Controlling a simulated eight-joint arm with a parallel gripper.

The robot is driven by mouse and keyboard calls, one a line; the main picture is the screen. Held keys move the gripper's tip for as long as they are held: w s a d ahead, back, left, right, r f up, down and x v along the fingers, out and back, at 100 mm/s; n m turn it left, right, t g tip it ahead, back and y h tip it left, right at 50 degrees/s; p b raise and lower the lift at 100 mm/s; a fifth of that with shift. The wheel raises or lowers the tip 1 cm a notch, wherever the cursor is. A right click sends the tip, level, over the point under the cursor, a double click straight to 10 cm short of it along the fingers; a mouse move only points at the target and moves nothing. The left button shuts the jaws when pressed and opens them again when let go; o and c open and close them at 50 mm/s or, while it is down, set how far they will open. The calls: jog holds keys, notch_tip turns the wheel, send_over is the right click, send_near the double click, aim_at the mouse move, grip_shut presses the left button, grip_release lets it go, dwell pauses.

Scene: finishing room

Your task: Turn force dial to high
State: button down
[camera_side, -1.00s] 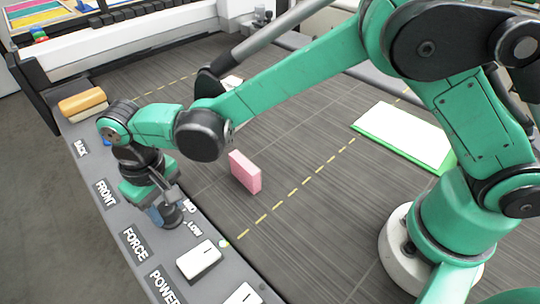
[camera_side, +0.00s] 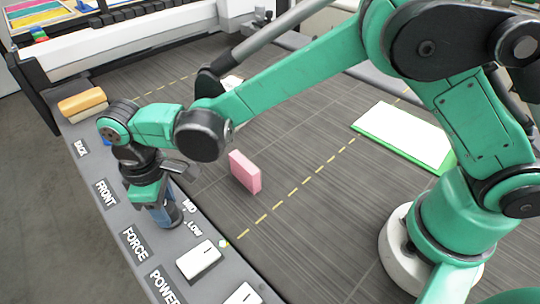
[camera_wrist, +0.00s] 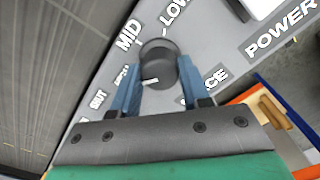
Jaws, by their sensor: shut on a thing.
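The force dial (camera_wrist: 158,62) is a dark round knob on the grey control panel. In the wrist view a short white mark shows on its lower edge, on the side of a small, partly hidden word left of the knob. "MID" (camera_wrist: 129,35) and "LOW" (camera_wrist: 174,12) are printed around its upper side. My gripper (camera_wrist: 157,80) is shut on the dial, one blue finger on each side. In the side view the dial (camera_side: 176,217) shows only in part below my gripper (camera_side: 165,215), beside the "FORCE" label (camera_side: 134,244).
White rocker switches (camera_side: 198,260) sit on the panel near "POWER". A pink block (camera_side: 245,172) stands on the dark bed. A white sheet on a green board (camera_side: 405,133) lies at the right. A tan block (camera_side: 83,104) lies at the panel's far end.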

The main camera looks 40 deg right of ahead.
dwell(0.4)
jog(key=shift+c, duration=2.1)
grip_release()
jog(key=shift+r, duration=2.85)
